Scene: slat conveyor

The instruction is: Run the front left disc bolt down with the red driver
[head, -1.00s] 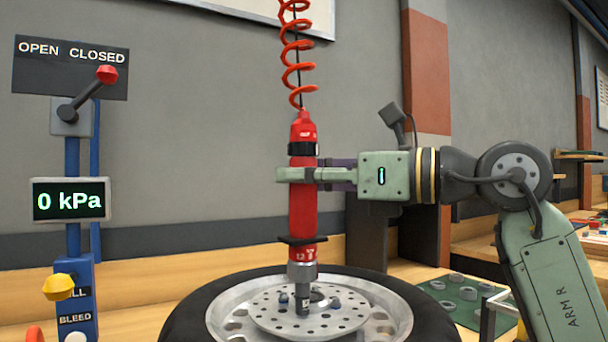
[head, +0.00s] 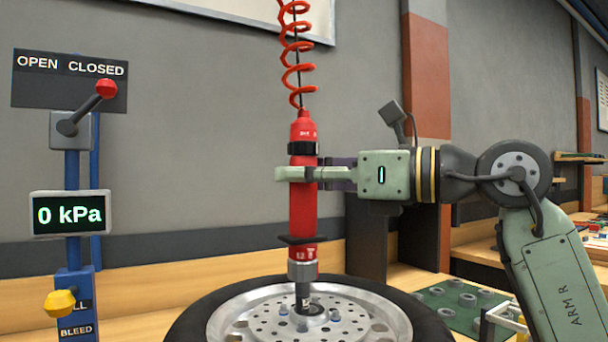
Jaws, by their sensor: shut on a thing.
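My gripper (head: 297,174) is shut around the body of the red driver (head: 303,206). The driver is upright, with its grey socket end (head: 303,293) pointing down. That end overlaps the hub in the middle of the perforated disc (head: 265,325) on the wheel; I cannot tell whether it touches anything. Small bluish bolt heads show on the disc, one to the left (head: 283,310) and one to the right (head: 334,316). The front of the disc is cut off by the picture's lower edge, and I cannot make out the front left bolt.
A red coiled hose (head: 297,55) runs up from the driver. At left stand a lever with a red knob (head: 106,89), a gauge (head: 69,214) reading 0 kPa and a post with a yellow knob (head: 59,304). A black tyre (head: 195,318) rings the wheel. A green mat (head: 437,303) lies at right.

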